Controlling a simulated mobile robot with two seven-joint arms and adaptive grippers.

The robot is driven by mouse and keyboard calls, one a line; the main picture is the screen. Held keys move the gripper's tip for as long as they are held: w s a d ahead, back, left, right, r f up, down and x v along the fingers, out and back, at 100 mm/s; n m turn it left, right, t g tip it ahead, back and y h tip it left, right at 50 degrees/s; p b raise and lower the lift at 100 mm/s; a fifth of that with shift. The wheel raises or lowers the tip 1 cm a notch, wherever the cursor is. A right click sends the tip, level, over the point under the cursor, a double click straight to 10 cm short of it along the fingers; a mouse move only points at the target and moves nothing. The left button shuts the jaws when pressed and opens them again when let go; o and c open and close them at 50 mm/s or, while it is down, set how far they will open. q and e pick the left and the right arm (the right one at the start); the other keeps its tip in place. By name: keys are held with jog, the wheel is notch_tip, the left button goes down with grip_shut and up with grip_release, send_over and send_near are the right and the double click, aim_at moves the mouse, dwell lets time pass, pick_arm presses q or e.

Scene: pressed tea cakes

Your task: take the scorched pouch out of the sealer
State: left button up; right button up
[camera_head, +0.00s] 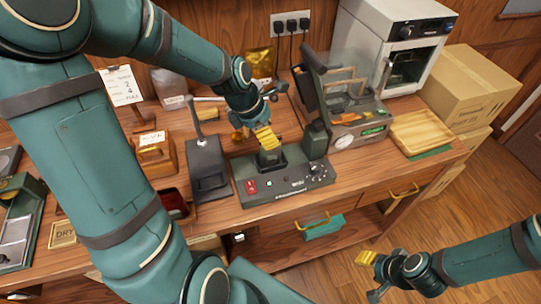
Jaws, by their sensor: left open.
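The sealer is probably the grey machine (352,128) with a raised dark lid and a green display, right of centre on the bench. Orange and brown pieces (345,117) lie in its open top; I cannot tell which of them is the scorched pouch. My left gripper (266,137) is open, with yellow fingertips, left of this machine. My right gripper (366,258) hangs low at the right, over the floor side, away from the bench things.
A gold pouch (260,62) stands at the back. A wooden tray (422,131) lies right of the sealer, below a white oven (395,45). A black stand (207,170) and an orange-brown box (154,153) are at the left. Cardboard boxes (470,85) stand at the right.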

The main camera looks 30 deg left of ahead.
pick_arm(q)
jog(key=shift+x, duration=1.15)
grip_shut()
